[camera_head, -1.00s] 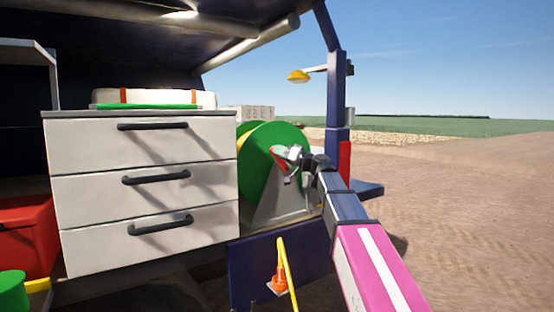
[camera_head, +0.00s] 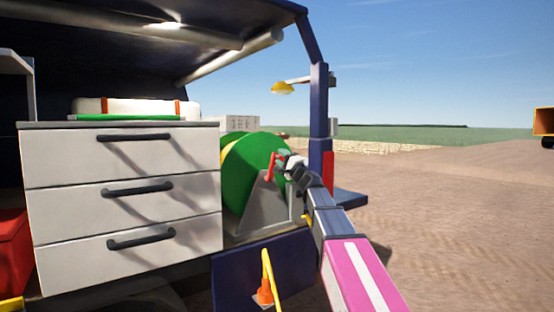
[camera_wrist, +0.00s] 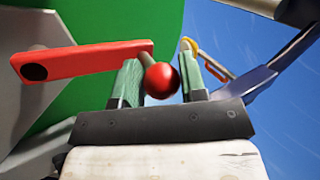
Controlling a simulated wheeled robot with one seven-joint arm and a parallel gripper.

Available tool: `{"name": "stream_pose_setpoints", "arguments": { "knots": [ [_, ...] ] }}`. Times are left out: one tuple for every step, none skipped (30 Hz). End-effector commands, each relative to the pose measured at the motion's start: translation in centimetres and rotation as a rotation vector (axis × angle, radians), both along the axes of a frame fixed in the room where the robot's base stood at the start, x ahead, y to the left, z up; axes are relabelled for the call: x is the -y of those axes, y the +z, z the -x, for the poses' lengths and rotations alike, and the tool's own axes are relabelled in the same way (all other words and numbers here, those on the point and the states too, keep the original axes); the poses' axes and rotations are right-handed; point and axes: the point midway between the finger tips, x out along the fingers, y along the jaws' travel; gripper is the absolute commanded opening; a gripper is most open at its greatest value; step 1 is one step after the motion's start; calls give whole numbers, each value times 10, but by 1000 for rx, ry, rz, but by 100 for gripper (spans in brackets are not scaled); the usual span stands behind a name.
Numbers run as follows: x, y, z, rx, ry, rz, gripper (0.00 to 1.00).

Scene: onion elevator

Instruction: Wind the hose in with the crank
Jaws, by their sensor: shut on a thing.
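The green hose reel (camera_head: 250,170) stands on a grey bracket (camera_head: 262,205) to the right of the white drawers. Its red crank (camera_head: 272,166) sits at the reel's right side. In the wrist view the red crank arm (camera_wrist: 85,62) runs from the left to a handle ending in a round red knob (camera_wrist: 161,80). My gripper (camera_wrist: 167,75) has its green-padded fingers on either side of the handle and is shut on it. In the head view my gripper (camera_head: 284,160) is small at the crank. The hose itself is hard to make out; a yellow strip (camera_head: 229,144) shows at the reel's edge.
White drawers (camera_head: 122,210) with dark handles fill the left. A dark blue post (camera_head: 319,115) and a red upright (camera_head: 328,172) stand behind my arm. An orange cone (camera_head: 264,292) and yellow bar are below. Open dirt ground lies at right.

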Motion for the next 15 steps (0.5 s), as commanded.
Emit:
{"name": "stream_pose_setpoints", "arguments": {
  "knots": [
    [5, 1, -4, -25, -1, -43, 0],
    [7, 0, -5, -42, -1, -65, 0],
    [10, -2, -8, -65, -2, -97, 0],
    [12, -3, -9, -81, -1, -119, 0],
    [14, -4, -11, -98, -2, -141, 0],
    [17, -6, -13, -120, -1, -172, 0],
    [19, -8, -14, -138, -1, -194, 0],
    [21, -9, -16, -153, -3, -216, 0],
    [23, -11, -18, -175, -2, -245, 0],
    [25, -13, -19, -189, -3, -266, 0],
    [27, -14, -20, -205, -2, -286, 0],
    [29, -16, -22, -223, -2, -312, 0],
    [30, -17, -23, -238, -3, -333, 0],
    [32, -19, -24, -250, -3, -349, 0],
    [34, -21, -25, -267, -3, -372, 0]
  ]
}}
